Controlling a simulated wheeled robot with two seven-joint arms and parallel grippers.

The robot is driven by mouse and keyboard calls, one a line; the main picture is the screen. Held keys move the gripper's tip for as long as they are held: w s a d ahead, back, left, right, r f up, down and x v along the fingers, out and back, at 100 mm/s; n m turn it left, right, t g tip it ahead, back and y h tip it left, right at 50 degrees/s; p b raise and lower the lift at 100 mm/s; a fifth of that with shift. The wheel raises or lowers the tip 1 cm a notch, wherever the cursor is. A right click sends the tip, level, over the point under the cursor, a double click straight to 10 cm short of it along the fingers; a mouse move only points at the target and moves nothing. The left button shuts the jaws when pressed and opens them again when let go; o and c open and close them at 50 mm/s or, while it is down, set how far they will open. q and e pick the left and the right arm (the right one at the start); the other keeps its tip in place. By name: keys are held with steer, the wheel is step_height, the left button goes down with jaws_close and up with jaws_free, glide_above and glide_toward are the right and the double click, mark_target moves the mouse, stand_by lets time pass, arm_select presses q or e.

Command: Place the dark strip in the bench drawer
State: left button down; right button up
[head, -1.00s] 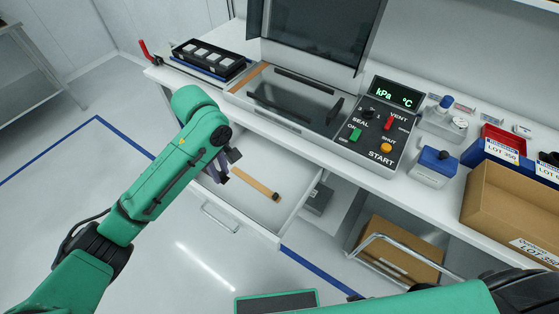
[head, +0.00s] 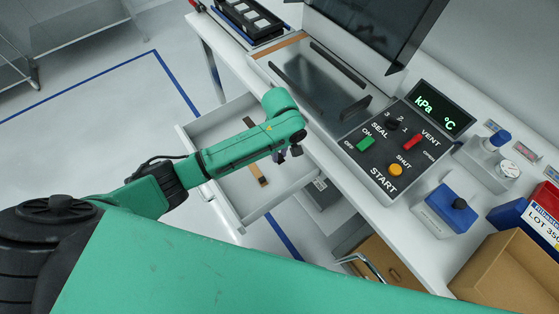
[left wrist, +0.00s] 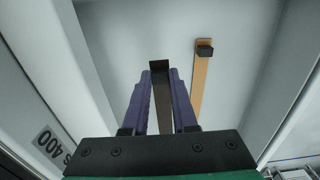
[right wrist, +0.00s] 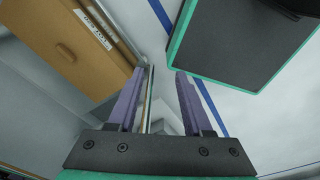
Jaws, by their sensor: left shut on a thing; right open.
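The dark strip (left wrist: 161,92) is between the purple fingers of my left gripper (left wrist: 160,73), which is shut on it in the left wrist view. In the head view the left gripper (head: 281,155) is over the open bench drawer (head: 226,204), towards its bench side. The dark strip is hard to make out there. I cannot tell whether it touches the drawer floor. A tan strip (head: 257,173) with a dark end block lies on the drawer floor, partly behind my arm; it also shows in the left wrist view (left wrist: 201,80). My right gripper (right wrist: 162,74) is open and empty.
The bench holds a sealer with a control panel (head: 396,150), a blue box (head: 449,206) and a black tray (head: 250,20). Cardboard boxes (head: 510,275) stand at right, one (right wrist: 80,40) near my right gripper. The drawer's far left part is clear.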

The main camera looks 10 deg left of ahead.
mark_target(279, 168)
arm_select(q)
step_height(279, 168, down, 5)
steer(key=shift+s+r, duration=0.1)
steer(key=shift+f, duration=0.45)
arm_select(e)
steer(key=shift+w+d, duration=0.3)
steer(key=shift+d, duration=0.45)
arm_select(q)
steer(key=shift+d, duration=0.1)
steer(key=c, duration=0.7)
jaws_free()
step_height(279, 168, up, 12)
steer(key=shift+r, duration=0.1)
arm_select(e)
steer(key=shift+a+r, duration=0.1)
steer(key=shift+a, duration=0.05)
steer(key=shift+s, duration=0.1)
